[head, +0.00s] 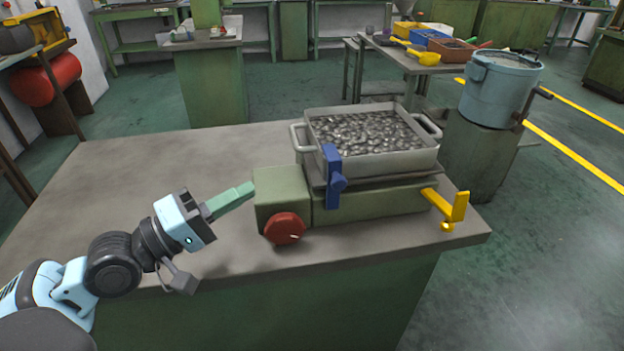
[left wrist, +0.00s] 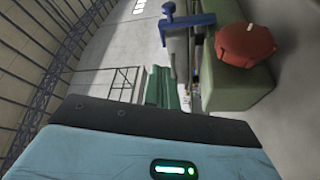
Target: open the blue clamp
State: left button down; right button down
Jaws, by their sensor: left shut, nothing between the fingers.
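The blue clamp (head: 334,178) stands upright against the front of the green machine, at the near left corner of the metal tray. It shows at the top of the left wrist view (left wrist: 184,21). My left gripper (head: 250,187) is shut and empty, with its green fingers pointing right toward the left end of the machine, left of the clamp and apart from it. The fingers also show in the left wrist view (left wrist: 158,88). My right gripper is not in view.
The green machine (head: 375,204) carries a red knob (head: 284,228), a yellow lever (head: 447,207) and a tray (head: 390,162) of metal pieces. The table (head: 130,190) is clear at left. A blue pot (head: 500,88) stands on a pedestal at right.

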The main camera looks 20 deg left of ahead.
aim_at(334, 169)
pick_arm(q)
jog(key=p+x, duration=0.1)
jog(key=x, duration=0.2)
jog(key=d+p+x, duration=0.1)
jog(key=x, duration=0.3)
jog(key=s+d+p+x, duration=0.1)
jog(key=x, duration=0.2)
jog(key=shift+w+d+f, duration=0.15)
jog(key=shift+w+f, duration=0.05)
jog(key=shift+f, duration=0.1)
jog(key=shift+s+d+f, duration=0.25)
jog(key=shift+d+f, duration=0.1)
jog(key=shift+d, duration=0.4)
jog(key=shift+s+d+f+m, duration=0.15)
jog(key=shift+s+m, duration=0.1)
jog(key=shift+m, duration=0.25)
